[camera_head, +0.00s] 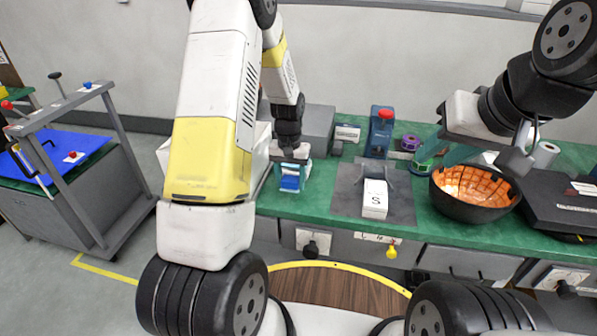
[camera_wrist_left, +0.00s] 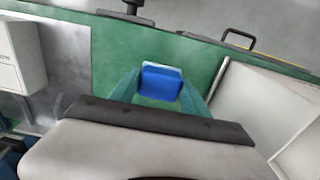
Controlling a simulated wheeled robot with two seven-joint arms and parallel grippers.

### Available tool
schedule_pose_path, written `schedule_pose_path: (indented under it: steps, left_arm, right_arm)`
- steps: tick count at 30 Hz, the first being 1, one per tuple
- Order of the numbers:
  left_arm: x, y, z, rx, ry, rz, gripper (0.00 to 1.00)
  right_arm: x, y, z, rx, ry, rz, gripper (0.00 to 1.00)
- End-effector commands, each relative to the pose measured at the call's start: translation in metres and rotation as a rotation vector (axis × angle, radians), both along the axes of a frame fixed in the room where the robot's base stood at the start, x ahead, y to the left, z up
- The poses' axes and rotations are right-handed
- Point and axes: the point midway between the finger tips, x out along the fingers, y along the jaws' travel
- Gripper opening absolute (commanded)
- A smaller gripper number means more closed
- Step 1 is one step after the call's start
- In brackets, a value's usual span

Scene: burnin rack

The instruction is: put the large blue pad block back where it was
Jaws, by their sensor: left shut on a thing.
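The large blue pad block (camera_head: 290,182) is between the teal fingers of my left gripper (camera_head: 292,175), over the left part of the green bench near its front edge. In the left wrist view the blue block (camera_wrist_left: 161,83) sits between the two fingertips, with a pale edge along its top. The left gripper is shut on it. I cannot tell whether the block touches the bench. My right gripper (camera_head: 430,155) hangs at the right, beside the black bowl, with teal fingers pointing down left; its opening is unclear.
A white bin (camera_head: 259,150) stands close left of the held block. A grey plate (camera_head: 345,200) with a white box (camera_head: 375,198) lies to its right. The black bowl (camera_head: 470,208) with an orange inside stands further right. A blue post with a red button (camera_head: 380,132) stands behind.

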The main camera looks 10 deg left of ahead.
Motion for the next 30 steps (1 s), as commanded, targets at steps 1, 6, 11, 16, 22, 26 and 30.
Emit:
schedule_pose_path:
  steps: [1, 6, 11, 16, 22, 26, 30]
  left_arm:
    - [0.005, 0.006, -0.001, 0.0, -0.001, 0.005, 0.21]
    - [0.003, 0.005, -0.03, 0.0, 0.004, 0.002, 0.21]
    - [0.004, 0.005, -0.036, 0.0, 0.0, 0.002, 0.21]
    - [0.004, 0.005, -0.036, 0.0, 0.0, 0.002, 0.21]
    - [0.004, 0.005, -0.039, 0.0, 0.0, 0.002, 0.74]
    - [0.004, 0.005, -0.039, 0.0, 0.0, 0.002, 0.76]
    - [0.004, 0.005, -0.039, 0.0, 0.0, 0.002, 0.76]
  right_arm:
    - [0.0, 0.0, 0.0, 0.0, 0.0, 0.0, 0.35]
    - [0.0, 0.0, 0.0, 0.0, 0.0, 0.0, 0.35]
    - [0.0, 0.0, 0.0, 0.0, 0.0, 0.0, 0.35]
    - [0.0, 0.0, 0.0, 0.0, 0.0, 0.0, 0.35]
    - [0.0, 0.0, 0.0, 0.0, 0.0, 0.0, 0.35]
    - [0.0, 0.0, 0.0, 0.0, 0.0, 0.0, 0.35]
    - [0.0, 0.0, 0.0, 0.0, 0.0, 0.0, 0.35]
